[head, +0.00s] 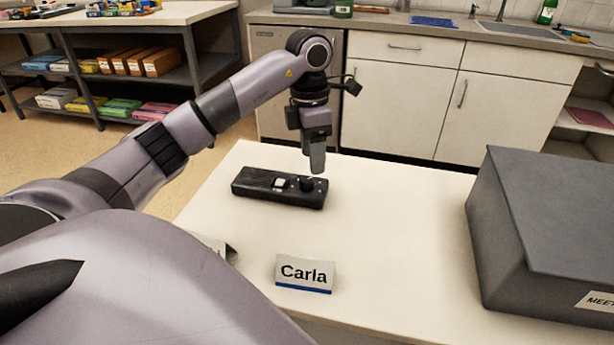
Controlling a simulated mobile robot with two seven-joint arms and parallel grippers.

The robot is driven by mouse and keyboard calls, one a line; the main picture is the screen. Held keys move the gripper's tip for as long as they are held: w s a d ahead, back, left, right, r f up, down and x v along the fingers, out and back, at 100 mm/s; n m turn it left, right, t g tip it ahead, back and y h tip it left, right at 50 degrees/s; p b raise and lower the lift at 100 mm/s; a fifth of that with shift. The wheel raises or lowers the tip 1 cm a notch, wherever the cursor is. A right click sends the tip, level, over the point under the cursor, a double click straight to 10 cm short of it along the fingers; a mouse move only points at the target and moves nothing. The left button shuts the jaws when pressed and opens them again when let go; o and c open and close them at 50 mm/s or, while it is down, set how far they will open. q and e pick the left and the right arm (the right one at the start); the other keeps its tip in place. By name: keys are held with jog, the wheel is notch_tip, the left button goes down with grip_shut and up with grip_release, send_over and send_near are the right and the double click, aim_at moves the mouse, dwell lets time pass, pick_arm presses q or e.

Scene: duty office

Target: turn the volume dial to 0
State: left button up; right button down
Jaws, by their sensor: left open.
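A black box-shaped device (255,186) lies on the white table, with a small white panel on its top. A black volume dial (306,184) sits toward the right end of its top; its setting is too small to read. My left gripper (317,168) points down just above and beside the dial, at the right end of the device. It is open, and nothing shows between its fingers; they overlap from this angle. I cannot tell whether a fingertip touches the dial. My right gripper is not in view.
A name card reading "Carla" (305,273) stands on the table (400,220) nearer to me. Another card (217,246) is partly hidden by my arm. A large grey box (545,230) stands at the right. The table between is clear. Cabinets (400,95) stand behind.

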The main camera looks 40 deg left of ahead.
aim_at(307, 179)
pick_arm(q)
jog(key=shift+a+r+y, duration=0.2)
jog(key=shift+a+y, duration=0.1)
jog(key=shift+a, duration=0.35)
jog(key=shift+s+a+f, duration=0.1)
jog(key=shift+a+f, duration=0.1)
notch_tip(307, 179, down, 6)
jog(key=shift+d+f+b, duration=0.1)
jog(key=shift+f+b, duration=0.1)
jog(key=shift+b, duration=0.25)
jog(key=c, duration=1.1)
